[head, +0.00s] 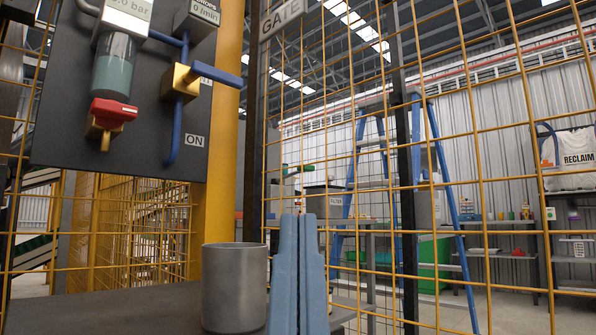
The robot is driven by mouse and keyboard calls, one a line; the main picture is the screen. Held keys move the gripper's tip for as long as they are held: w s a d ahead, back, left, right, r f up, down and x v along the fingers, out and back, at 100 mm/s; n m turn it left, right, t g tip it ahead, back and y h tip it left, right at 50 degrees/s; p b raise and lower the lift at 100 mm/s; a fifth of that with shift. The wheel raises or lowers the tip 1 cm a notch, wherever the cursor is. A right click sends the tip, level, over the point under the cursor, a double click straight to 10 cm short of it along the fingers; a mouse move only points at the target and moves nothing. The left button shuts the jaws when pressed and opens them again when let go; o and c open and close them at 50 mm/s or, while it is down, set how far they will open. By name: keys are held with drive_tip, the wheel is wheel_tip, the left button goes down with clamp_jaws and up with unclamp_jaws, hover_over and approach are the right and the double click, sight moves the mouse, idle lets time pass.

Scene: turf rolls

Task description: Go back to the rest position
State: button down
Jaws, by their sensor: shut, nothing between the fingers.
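My gripper (298,222) shows at the bottom middle of the head view, its two blue-grey fingers upright and pressed together. It is shut with nothing between the fingers. A grey metal cup (234,290) stands just left of the fingers on a dark surface (130,308). The fingers hide part of what lies behind them, and I cannot tell whether they touch the cup. The rest of my arm is out of view.
A dark panel (60,130) at upper left carries a filter bowl with a red knob (113,110) and a blue-handled valve (185,80). A yellow post (224,140) and yellow mesh fence (450,160) stand close. Beyond are a blue ladder (440,190) and shelves.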

drive_tip(key=shift+r, duration=0.1)
wheel_tip(320, 180, up, 65)
drive_tip(key=p, duration=6.5)
drive_tip(key=shift+d, duration=0.1)
